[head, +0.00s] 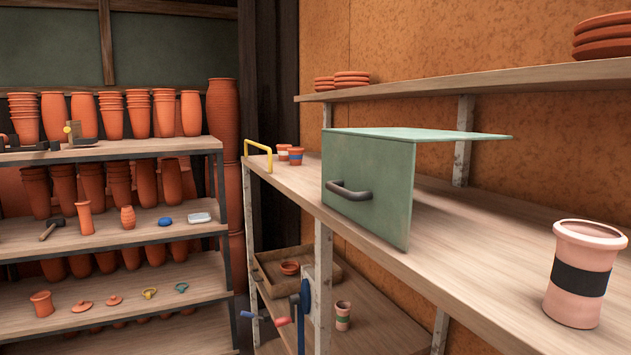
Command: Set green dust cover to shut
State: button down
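The green dust cover (369,186) is at the middle right of the head view, on the upper wooden shelf. Its flat front panel stands upright, with the lower edge close to the shelf's front edge. A dark curved handle (349,191) is fixed to this panel. A thin green top panel (430,134) extends from its upper edge to the right. The side facing me looks open, with bare shelf showing under the top panel. I cannot make out a hinge or anything inside. My gripper is not in view.
A banded clay pot (581,275) stands at the shelf's right end, and small pots (295,156) stand beyond the cover. An upper shelf (480,84) overhangs behind. Blue hardware (304,303) is below. A rack of terracotta ware (110,148) fills the left.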

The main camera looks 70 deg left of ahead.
aim_at(368, 175)
jog(key=u, duration=2.4)
